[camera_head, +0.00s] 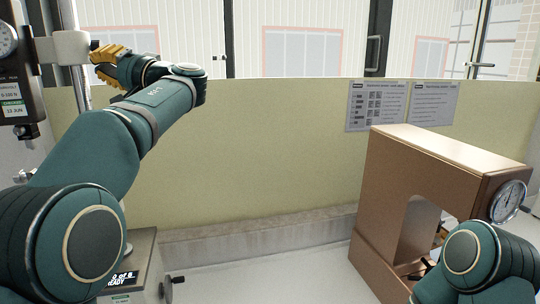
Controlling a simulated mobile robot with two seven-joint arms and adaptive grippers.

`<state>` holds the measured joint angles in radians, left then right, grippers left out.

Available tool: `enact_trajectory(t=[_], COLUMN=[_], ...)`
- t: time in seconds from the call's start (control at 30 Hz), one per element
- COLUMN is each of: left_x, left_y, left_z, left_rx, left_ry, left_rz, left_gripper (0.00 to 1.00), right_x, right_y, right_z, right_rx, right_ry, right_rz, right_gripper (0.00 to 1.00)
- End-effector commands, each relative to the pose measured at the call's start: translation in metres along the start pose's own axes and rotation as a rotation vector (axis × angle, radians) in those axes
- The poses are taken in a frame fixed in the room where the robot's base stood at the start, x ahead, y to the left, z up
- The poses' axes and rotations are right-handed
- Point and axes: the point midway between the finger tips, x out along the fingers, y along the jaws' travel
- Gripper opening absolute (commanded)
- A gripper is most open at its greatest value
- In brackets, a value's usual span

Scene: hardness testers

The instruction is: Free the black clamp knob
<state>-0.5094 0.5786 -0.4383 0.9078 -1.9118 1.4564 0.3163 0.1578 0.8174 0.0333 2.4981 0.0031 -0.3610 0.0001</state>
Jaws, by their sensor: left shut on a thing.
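My left gripper (104,62), with yellow fingers, is at the upper left beside the grey clamp (71,47) on the upright metal column (80,84). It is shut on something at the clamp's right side. That fits the black clamp knob, but the fingers cover it, so its shape and turn cannot be seen. The clamp carries a dark force gauge unit (14,75) with a round dial on its left. My right arm is at the lower right.
A brown hardness tester (435,150) with a round dial (508,201) stands at the right. The grey stand base (141,250) at the lower left has a small display and a black side crank (174,280). The pale bench top (265,282) between them is clear.

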Motion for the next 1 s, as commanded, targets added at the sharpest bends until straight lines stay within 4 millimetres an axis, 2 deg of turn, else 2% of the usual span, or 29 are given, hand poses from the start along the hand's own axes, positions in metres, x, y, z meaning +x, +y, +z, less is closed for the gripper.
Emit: enact_trajectory(t=[0.53,0.87,1.0], left_x=[-0.048,-0.05,-0.045], left_y=[-0.002,0.0,-0.001], left_z=[-0.027,-0.028,-0.026], left_rx=[0.0,-0.001,0.0], left_ry=[0.001,-0.001,-0.002], left_rz=[0.0,0.0,-0.002], left_gripper=[0.0,0.0,0.0], right_x=[-0.019,-0.019,-0.018], right_y=[-0.008,-0.007,-0.007], right_z=[-0.003,-0.003,-0.003], right_rx=[0.0,0.0,0.0], right_ry=[0.0,0.0,0.0], right_rz=[0.0,0.0,0.0], right_gripper=[0.47,0.47,0.47])
